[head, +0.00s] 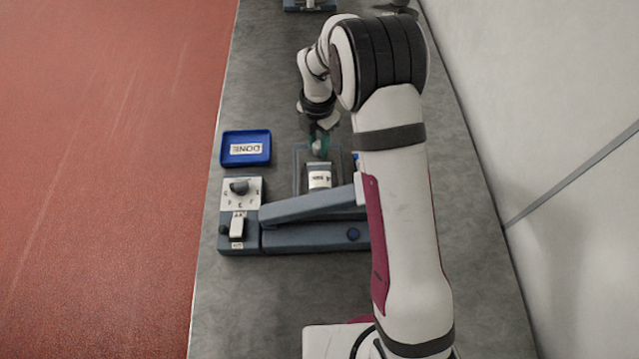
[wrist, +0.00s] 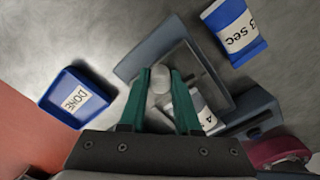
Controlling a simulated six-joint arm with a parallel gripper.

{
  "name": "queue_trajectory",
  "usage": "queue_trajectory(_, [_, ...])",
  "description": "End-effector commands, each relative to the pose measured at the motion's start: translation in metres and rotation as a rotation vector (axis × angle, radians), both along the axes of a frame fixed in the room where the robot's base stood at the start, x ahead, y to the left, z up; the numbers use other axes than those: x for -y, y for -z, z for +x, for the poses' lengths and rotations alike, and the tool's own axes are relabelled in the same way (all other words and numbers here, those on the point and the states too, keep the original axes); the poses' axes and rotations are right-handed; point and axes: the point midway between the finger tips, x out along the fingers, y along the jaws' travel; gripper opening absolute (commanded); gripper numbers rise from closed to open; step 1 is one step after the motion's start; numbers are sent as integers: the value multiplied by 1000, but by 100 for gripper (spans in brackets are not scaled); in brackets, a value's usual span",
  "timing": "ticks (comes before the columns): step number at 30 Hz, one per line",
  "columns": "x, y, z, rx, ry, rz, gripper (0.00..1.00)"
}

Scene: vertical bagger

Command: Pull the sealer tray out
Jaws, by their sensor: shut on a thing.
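The sealer tray (head: 298,172) is a flat grey frame that juts out from the sealer (head: 310,237) on its far side. It also shows in the wrist view (wrist: 148,50). A pale round knob (wrist: 160,78) stands on the tray's outer part. My gripper (wrist: 160,72) has its green fingers on either side of this knob and is shut on it. In the head view my gripper (head: 318,138) is over the tray's far end. A white and grey labelled pouch (head: 320,177) lies on the tray towards the sealer, partly behind a finger in the wrist view (wrist: 203,108).
A blue DONE tray (head: 246,160) sits left of the sealer tray. A control box with a dial (head: 239,187) and a switch (head: 237,226) adjoins the sealer. A blue and white "3 sec" block (wrist: 235,30) stands beside the tray. My arm hides the sealer's right end.

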Motion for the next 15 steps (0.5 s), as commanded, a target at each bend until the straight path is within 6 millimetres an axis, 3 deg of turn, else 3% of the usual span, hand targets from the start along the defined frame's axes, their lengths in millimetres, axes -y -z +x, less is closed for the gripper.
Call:
queue_trajectory(6, [0,-1,14,4,-2,-1,0])
queue_trajectory(15, [0,-1,15,3,-1,0,0])
